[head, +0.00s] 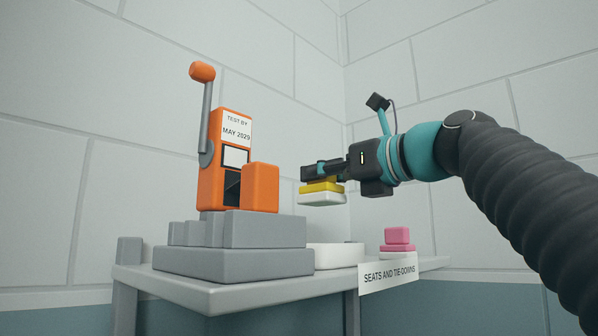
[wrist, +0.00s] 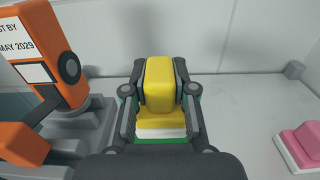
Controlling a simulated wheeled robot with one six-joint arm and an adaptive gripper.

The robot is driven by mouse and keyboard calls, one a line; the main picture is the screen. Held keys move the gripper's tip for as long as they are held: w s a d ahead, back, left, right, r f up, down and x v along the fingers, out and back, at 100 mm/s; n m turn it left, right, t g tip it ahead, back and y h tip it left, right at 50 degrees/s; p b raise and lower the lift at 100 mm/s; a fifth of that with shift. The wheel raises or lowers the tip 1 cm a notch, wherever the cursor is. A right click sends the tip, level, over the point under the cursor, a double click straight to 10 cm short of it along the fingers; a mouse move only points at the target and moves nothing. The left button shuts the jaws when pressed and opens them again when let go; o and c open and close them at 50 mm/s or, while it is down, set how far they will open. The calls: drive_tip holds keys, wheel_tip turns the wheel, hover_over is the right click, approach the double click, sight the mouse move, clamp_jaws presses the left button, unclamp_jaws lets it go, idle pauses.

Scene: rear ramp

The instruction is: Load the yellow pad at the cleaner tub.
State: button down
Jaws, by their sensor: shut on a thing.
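The yellow pad (head: 322,187) has a yellow upper part and a white underside. My gripper (head: 318,172) is shut on its yellow grip, which also shows between the fingers in the wrist view (wrist: 159,88). The pad hangs roughly level in the air. A low white tub (head: 338,257) stands on the shelf below the pad, with a clear gap between them in the head view. Its inside is hidden there. In the wrist view a green strip (wrist: 160,142) shows just below the pad's white edge; I cannot tell whether it is the tub's contents.
An orange lever device (head: 225,170) on a grey stepped base (head: 235,262) stands left of the pad. A pink pad (head: 397,237) rests at the right, behind a sign reading "SEATS AND TIE-DOWNS" (head: 389,273). All stand on a grey shelf (head: 215,297) against the wall.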

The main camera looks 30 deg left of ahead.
sight(322, 205)
drive_tip(key=shift+f, duration=0.55)
wheel_tip(322, 205, down, 2)
drive_tip(key=shift+f, duration=0.2)
drive_tip(key=shift+f+b, duration=0.95)
drive_tip(key=shift+f, duration=0.25)
drive_tip(key=shift+f+b, duration=0.35)
drive_tip(key=shift+f, duration=0.15)
drive_tip(key=shift+f, duration=0.2)
idle(1.5)
drive_tip(key=shift+p, duration=0.3)
wheel_tip(322, 205, up, 3)
drive_tip(key=shift+f+p, duration=0.2)
drive_tip(key=shift+p, duration=0.9)
drive_tip(key=shift+r, duration=2.35)
